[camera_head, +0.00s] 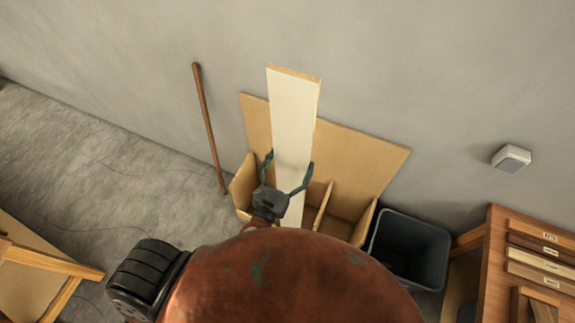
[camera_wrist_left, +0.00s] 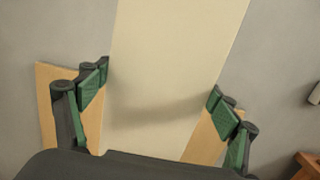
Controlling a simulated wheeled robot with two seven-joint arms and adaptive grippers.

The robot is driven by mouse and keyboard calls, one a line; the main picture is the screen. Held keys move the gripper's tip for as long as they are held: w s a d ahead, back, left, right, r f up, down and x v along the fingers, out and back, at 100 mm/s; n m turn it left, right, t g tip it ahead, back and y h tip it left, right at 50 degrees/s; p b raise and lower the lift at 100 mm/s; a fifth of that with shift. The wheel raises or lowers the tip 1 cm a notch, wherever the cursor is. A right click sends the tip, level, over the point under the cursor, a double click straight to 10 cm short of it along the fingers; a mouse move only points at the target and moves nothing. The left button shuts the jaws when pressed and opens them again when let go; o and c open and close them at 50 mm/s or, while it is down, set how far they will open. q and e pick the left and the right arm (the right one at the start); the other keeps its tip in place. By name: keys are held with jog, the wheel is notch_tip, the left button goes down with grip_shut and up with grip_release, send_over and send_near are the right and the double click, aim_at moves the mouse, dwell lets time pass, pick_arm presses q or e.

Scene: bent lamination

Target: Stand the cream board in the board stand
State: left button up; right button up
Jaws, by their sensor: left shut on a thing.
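The cream board (camera_head: 293,120) is long and pale and stands nearly upright, leaning slightly, in front of the wall. My left gripper (camera_head: 287,183) is shut on it across its width, one finger at each side edge. In the left wrist view the board (camera_wrist_left: 175,70) fills the middle between the fingers of the gripper (camera_wrist_left: 158,95). The board stand (camera_head: 362,160) is a light wooden box with a tall back panel and dividers. The board's lower part is over or in the stand's left-hand part. Its bottom end is hidden, so I cannot tell whether it rests there. My right gripper is not seen.
A dark grey bin (camera_head: 409,248) stands right of the stand. A wooden bench with sample strips (camera_head: 540,255) is at the right. A wooden pole (camera_head: 208,125) leans on the wall at left. A small white box (camera_head: 511,158) is on the wall. A wooden frame (camera_head: 45,265) lies lower left.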

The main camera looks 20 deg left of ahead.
pick_arm(q)
jog(key=shift+w, duration=6.45)
notch_tip(320, 180, down, 19)
jog(key=b, duration=1.5)
jog(key=shift+w+d+r+b, duration=0.15)
jog(key=shift+d+r+b, duration=0.1)
jog(key=shift+b, duration=0.1)
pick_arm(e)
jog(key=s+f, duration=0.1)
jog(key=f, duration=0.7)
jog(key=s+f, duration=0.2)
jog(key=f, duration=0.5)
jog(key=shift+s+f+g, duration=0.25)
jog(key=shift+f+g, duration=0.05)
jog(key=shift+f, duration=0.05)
pick_arm(q)
jog(key=shift+f+b, duration=1.25)
jog(key=shift+f, duration=0.25)
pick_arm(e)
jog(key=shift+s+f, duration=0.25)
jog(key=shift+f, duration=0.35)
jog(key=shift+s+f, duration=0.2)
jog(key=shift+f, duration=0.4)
pick_arm(q)
jog(key=shift+w+r, duration=0.1)
jog(key=shift+w, duration=0.05)
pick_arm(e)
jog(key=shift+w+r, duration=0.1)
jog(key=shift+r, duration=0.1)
